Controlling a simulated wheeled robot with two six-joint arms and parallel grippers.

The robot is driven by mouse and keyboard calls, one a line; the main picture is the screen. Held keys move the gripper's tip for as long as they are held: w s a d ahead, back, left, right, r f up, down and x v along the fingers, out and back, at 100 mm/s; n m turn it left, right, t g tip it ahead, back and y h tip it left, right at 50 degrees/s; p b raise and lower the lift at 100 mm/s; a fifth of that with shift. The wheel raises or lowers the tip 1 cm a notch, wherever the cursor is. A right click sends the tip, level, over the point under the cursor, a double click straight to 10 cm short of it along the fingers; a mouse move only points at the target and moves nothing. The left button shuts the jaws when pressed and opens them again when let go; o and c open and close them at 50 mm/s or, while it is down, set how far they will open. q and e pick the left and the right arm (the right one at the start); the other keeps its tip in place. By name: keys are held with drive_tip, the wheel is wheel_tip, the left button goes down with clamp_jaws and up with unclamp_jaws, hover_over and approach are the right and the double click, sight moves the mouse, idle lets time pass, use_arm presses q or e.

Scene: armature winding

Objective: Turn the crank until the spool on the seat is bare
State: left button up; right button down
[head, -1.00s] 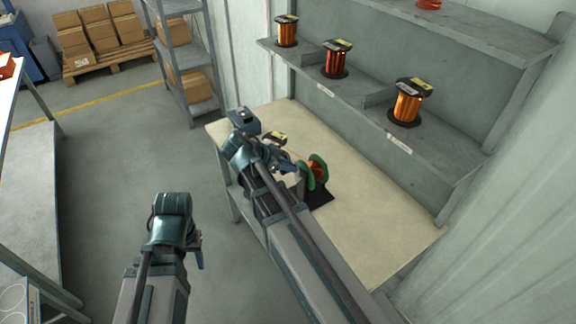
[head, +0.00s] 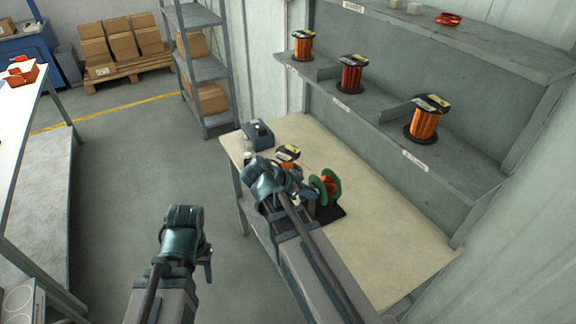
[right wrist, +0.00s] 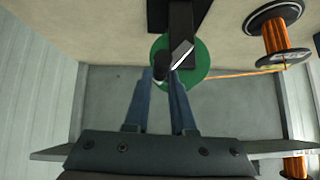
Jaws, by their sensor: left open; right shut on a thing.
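The winder has a green-flanged armature wound with orange-red wire (head: 327,186), on a black base (head: 332,213) on the bench; a green flange (right wrist: 205,62) shows in the right wrist view. My right gripper (right wrist: 165,74) is shut on the black crank handle (right wrist: 162,62), beside the metal crank arm (right wrist: 181,54). A spool with black flanges and orange wire (right wrist: 274,40) shows at right, and a wire (right wrist: 240,73) runs from it to the green flange. In the head view this spool (head: 288,154) is mostly behind my right arm. My left gripper (head: 208,268) hangs open and empty, left of the bench.
The bench top (head: 385,240) is clear to the right. A blue-grey box (head: 258,135) stands at its far left corner. The shelf (head: 375,108) behind holds three wire spools, including an orange one (head: 424,122). A metal rack (head: 205,68) and boxes on a pallet stand farther back.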

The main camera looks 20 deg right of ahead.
drive_tip(key=f+b, duration=0.8)
drive_tip(key=f, duration=0.1)
drive_tip(key=shift+s+f+b, duration=0.2)
drive_tip(key=shift+b, duration=0.15)
drive_tip(key=w, duration=0.1)
drive_tip(key=w+f+b, duration=0.1)
drive_tip(key=w, duration=0.1)
drive_tip(key=shift+a+f, duration=0.1)
drive_tip(key=shift+a, duration=0.1)
drive_tip(key=shift+w, duration=0.4)
